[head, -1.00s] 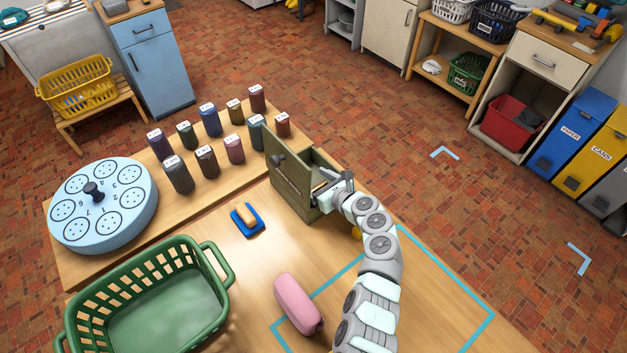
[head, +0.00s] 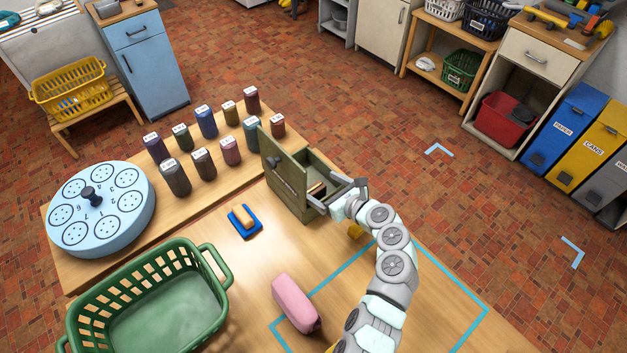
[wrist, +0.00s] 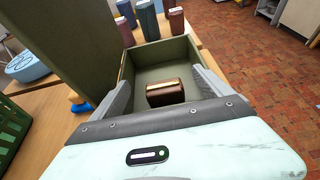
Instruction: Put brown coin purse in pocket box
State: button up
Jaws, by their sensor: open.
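The pocket box (head: 289,203) is an olive-green open box with its lid raised, at the back right of the table. The brown coin purse (wrist: 165,93), with a gold strip along its top, sits inside the box in the wrist view. A small part of the purse (head: 317,188) also shows inside the box in the head view. My gripper (head: 334,194) is at the right side of the box. In the wrist view my gripper (wrist: 165,85) is open, with one finger on each side of the purse and gaps between.
Several dark labelled blocks (head: 204,163) and a blue round dispenser (head: 100,205) stand behind.

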jog(key=v, duration=0.5)
jog(key=shift+s, duration=0.1)
